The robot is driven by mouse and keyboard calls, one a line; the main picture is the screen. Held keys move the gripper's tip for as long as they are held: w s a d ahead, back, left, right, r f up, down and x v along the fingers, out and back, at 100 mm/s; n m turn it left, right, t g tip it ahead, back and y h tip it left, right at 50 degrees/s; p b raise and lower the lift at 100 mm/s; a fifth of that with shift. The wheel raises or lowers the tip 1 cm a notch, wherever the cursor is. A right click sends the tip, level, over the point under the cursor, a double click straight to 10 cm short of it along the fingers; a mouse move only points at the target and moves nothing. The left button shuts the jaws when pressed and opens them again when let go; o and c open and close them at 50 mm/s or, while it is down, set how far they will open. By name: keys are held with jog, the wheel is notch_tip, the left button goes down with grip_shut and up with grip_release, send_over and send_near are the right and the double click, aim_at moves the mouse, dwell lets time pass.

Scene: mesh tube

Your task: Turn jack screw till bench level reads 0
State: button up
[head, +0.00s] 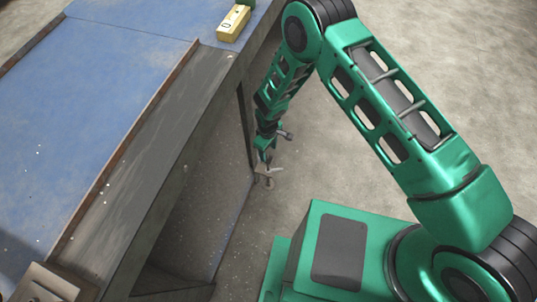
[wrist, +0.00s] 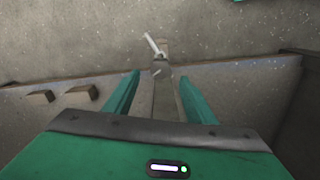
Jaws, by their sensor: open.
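The blue-topped bench (head: 95,85) fills the left of the head view. A yellow bench level (head: 233,24) lies on its far end; its small display has a mark that looks like a 0, too small to read surely. The jack screw (head: 268,178) is low beside the bench, just below my gripper (head: 266,152). In the wrist view my gripper (wrist: 159,78) is open, with its two green fingers apart. The jack screw with a pale bar-like handle (wrist: 152,44) is ahead of and between the fingers. I cannot tell whether they touch it.
The bench's dark side (head: 190,185) stands close left of my arm. A metal block (head: 47,284) sits at the bench's near corner. Two small brown blocks (wrist: 60,94) show left of the fingers in the wrist view. Open concrete floor (head: 470,80) lies to the right.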

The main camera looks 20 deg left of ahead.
aim_at(268, 158)
jog(key=shift+r, duration=2.5)
